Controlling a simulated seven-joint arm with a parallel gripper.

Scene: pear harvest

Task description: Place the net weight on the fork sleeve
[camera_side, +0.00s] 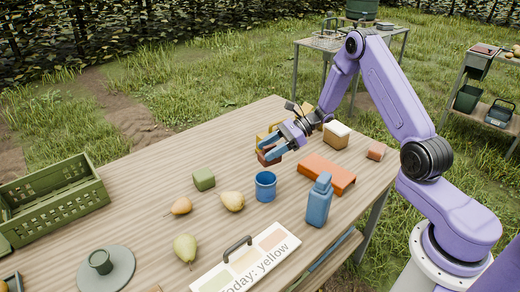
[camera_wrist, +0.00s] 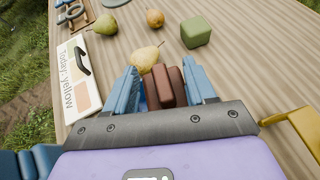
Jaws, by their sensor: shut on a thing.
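My gripper (camera_side: 274,147) is shut on a brown-red block, which I take to be the net weight (camera_side: 268,156). The block is held between the blue fingers, above the far part of the table. In the wrist view the net weight (camera_wrist: 165,86) sits between both fingers of my gripper (camera_wrist: 163,76). An orange flat slab, probably the fork sleeve (camera_side: 325,173), lies on the table to the right of and nearer than my gripper. It is apart from the held block, and I cannot make it out in the wrist view.
A blue mug (camera_side: 265,187) and a blue bottle (camera_side: 319,202) stand near the orange slab. A yellow object (camera_side: 266,136) is close behind my gripper. A white-topped box (camera_side: 336,135) and small reddish block (camera_side: 376,151) are right. Pears, a green cube (camera_side: 204,179) and a sign (camera_side: 245,262) lie left.

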